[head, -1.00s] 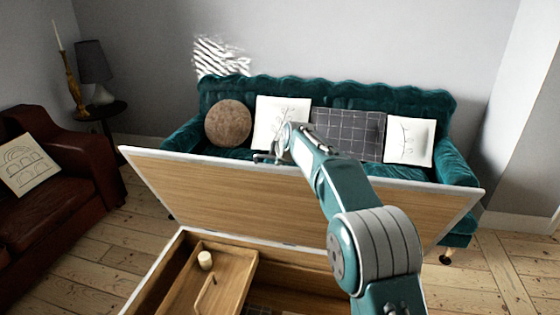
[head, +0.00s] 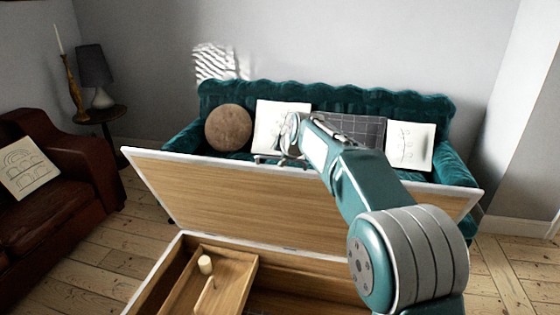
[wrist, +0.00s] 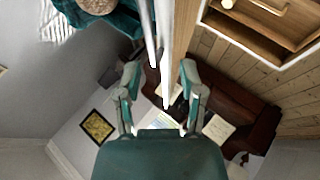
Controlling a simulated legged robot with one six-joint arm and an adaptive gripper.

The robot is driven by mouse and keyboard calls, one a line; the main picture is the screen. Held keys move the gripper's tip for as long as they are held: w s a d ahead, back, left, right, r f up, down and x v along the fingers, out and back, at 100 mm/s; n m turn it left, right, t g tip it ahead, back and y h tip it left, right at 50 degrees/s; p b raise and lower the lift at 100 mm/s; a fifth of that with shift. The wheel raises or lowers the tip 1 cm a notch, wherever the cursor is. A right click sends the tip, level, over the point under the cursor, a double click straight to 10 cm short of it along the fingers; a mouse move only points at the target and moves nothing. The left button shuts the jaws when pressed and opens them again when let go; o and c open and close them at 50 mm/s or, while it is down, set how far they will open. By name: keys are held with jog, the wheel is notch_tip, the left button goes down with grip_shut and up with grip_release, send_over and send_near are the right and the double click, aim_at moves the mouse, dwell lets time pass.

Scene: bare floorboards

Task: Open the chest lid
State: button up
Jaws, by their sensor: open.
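The chest lid (head: 230,195) stands raised and tilted in the head view, its wood-coloured inner face showing and its rim white. The chest body (head: 170,262) is open below it. My gripper (head: 283,160) is at the middle of the lid's top edge, partly hidden by my own arm. In the wrist view my gripper (wrist: 158,70) is open, with its two fingers spread to either side of the lid's white edge (wrist: 152,35). I cannot tell whether either finger touches the lid.
Inside the chest is a wooden tray (head: 240,268) with a pale cylinder (head: 205,264). A teal sofa (head: 350,98) with cushions stands behind the lid. A brown leather sofa (head: 60,205) is at the left. Bare floorboards (head: 95,258) show between it and the chest.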

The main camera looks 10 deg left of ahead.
jog(key=shift+v, duration=2.35)
jog(key=shift+a, duration=0.1)
jog(key=s+d+r+m+h, duration=0.35)
jog(key=s+d+m, duration=0.65)
jog(key=s+d, duration=0.85)
jog(key=s+d+f+m, duration=0.3)
jog(key=s, duration=0.4)
jog(key=s+d+f+m+g+h, duration=0.1)
jog(key=s+d+f+m, duration=0.2)
jog(key=s, duration=0.4)
jog(key=s+d+f+m+g, duration=0.1)
jog(key=s+d+f+m, duration=0.2)
jog(key=s+d, duration=0.2)
jog(key=s, duration=0.2)
jog(key=shift+s+f+m, duration=0.35)
jog(key=shift+f+m, duration=0.05)
